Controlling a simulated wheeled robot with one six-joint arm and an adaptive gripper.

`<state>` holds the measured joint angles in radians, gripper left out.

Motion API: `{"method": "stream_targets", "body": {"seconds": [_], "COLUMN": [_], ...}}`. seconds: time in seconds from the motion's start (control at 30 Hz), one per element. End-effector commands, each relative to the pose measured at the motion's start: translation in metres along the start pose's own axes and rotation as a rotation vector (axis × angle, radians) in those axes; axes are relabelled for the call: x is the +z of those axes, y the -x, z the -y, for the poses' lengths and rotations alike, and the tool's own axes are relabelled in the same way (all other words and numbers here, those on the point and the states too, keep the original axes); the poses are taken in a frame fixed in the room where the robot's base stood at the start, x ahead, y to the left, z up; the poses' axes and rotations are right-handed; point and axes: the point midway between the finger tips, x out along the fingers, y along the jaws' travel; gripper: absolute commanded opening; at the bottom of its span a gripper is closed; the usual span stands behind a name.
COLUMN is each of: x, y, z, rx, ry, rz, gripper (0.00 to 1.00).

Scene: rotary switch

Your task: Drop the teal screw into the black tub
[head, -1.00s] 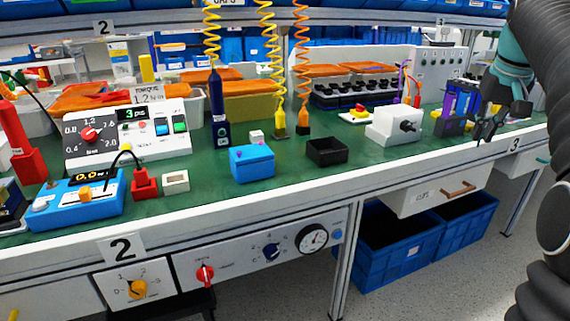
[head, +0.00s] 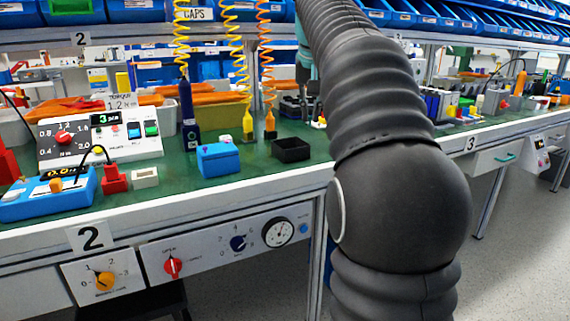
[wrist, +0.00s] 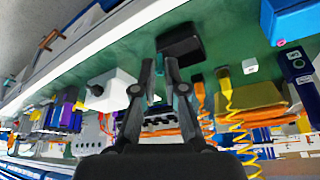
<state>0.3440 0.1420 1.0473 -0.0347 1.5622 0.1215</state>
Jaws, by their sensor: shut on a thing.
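The black tub (head: 291,150) is an open, empty-looking square box on the green bench top, right of the blue box. It also shows at the top middle of the wrist view (wrist: 181,46). My gripper (head: 310,108) is above the bench, a little right of the tub in the head view, and partly hidden by my arm. In the wrist view my gripper (wrist: 159,70) has its fingers nearly together, with the tub just beyond the tips. The teal screw is between the fingertips, small and hard to make out.
The blue box (head: 218,160) stands left of the tub. Coiled hoses with yellow (head: 247,125) and orange (head: 270,123) tools hang just behind it. The white box with a black knob (wrist: 110,88) is on the bench to the left in the wrist view.

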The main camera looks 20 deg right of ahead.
Motion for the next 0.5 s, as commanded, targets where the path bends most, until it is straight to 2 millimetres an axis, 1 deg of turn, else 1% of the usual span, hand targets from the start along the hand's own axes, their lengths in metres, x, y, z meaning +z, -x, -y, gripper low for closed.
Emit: {"method": "stream_targets", "body": {"seconds": [0.17, 0.5], "x": [-0.014, -0.056], "y": [-0.023, -0.082], "z": [0.011, 0.036], "rx": [0.002, 0.002], "ry": [-0.011, -0.01], "rz": [0.0, -0.001], "gripper": [0.0, 0.0]}}
